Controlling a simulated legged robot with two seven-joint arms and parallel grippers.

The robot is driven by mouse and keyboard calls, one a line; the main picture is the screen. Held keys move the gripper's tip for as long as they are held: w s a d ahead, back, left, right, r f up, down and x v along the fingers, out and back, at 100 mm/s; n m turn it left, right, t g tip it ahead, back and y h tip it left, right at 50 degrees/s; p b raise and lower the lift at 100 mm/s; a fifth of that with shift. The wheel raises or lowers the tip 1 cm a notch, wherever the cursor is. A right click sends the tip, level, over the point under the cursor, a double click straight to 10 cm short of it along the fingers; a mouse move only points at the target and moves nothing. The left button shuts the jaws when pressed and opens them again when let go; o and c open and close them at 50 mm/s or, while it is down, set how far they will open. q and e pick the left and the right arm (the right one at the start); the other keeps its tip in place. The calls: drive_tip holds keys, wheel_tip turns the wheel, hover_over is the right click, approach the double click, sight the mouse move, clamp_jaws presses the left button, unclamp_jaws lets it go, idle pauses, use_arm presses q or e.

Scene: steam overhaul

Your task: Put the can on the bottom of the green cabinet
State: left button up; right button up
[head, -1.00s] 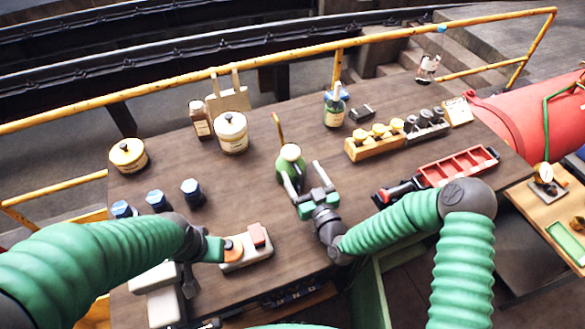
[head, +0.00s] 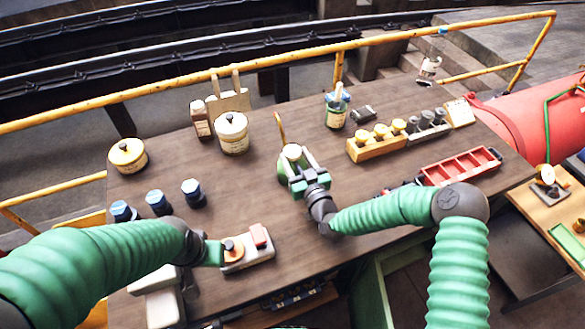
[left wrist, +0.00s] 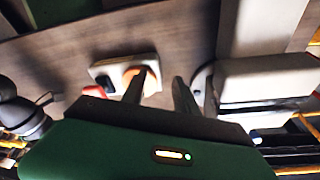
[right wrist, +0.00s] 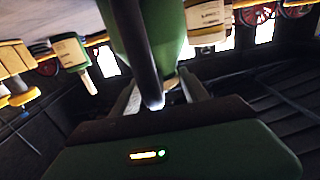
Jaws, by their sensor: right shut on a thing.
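The can is a green oil can with a pale top and a thin brass spout (head: 290,152), upright on the middle of the brown table. My right gripper (head: 303,174) is shut on its near side. In the right wrist view the green can (right wrist: 165,28) stands between the two fingers, partly hidden by a dark curved bar. My left gripper (left wrist: 160,90) has its fingers apart and holds nothing, close to an orange round part on a pale block. A green upright panel (head: 373,295) below the table's front edge may be part of the green cabinet; its bottom is hidden.
A red tray (head: 460,168) lies at right. Bare tabletop surrounds the can.

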drive_tip(key=shift+f, duration=0.1)
clamp_jaws()
